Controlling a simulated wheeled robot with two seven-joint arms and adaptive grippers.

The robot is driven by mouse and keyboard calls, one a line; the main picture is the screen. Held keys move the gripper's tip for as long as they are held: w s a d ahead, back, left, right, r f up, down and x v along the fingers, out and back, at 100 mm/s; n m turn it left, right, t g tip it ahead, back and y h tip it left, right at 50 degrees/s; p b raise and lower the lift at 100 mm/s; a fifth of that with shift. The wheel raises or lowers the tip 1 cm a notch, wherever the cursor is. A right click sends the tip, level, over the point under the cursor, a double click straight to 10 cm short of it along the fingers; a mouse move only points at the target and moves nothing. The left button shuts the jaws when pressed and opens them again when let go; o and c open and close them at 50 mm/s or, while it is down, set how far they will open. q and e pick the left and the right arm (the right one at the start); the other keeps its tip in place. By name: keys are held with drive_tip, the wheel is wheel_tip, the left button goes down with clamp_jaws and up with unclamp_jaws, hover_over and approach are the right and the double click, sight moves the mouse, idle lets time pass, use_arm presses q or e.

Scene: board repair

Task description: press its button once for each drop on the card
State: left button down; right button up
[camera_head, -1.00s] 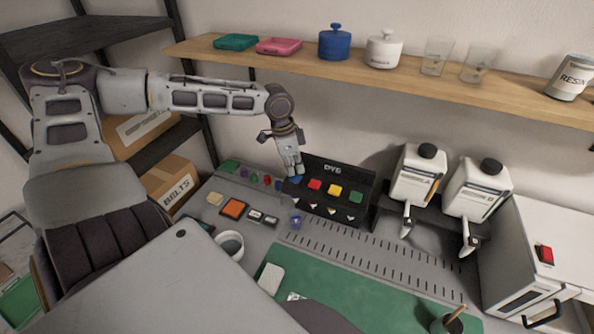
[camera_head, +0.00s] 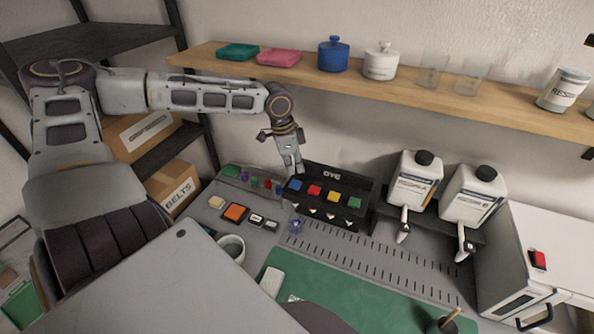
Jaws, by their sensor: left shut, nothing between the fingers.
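A black dye box (camera_head: 340,181) marked "DYE" stands at the back of the bench. A blue button (camera_head: 295,184), a red button (camera_head: 314,190), a yellow button (camera_head: 334,196) and a green button (camera_head: 354,202) sit in a row on it. My left gripper (camera_head: 293,173) is shut and empty, pointing down just above and behind the blue button, which shows clear of the fingers. I cannot tell whether they touch the box. No card with drops can be made out for certain. My right gripper is not in view.
A small purple cup (camera_head: 296,227) stands in front of the box. White jugs (camera_head: 414,181) stand to its right. A wooden shelf (camera_head: 400,87) with lidded pots runs above. A green mat (camera_head: 350,295) covers the front of the bench.

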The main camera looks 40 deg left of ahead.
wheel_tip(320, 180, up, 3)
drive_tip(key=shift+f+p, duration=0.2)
drive_tip(key=shift+p, duration=0.9)
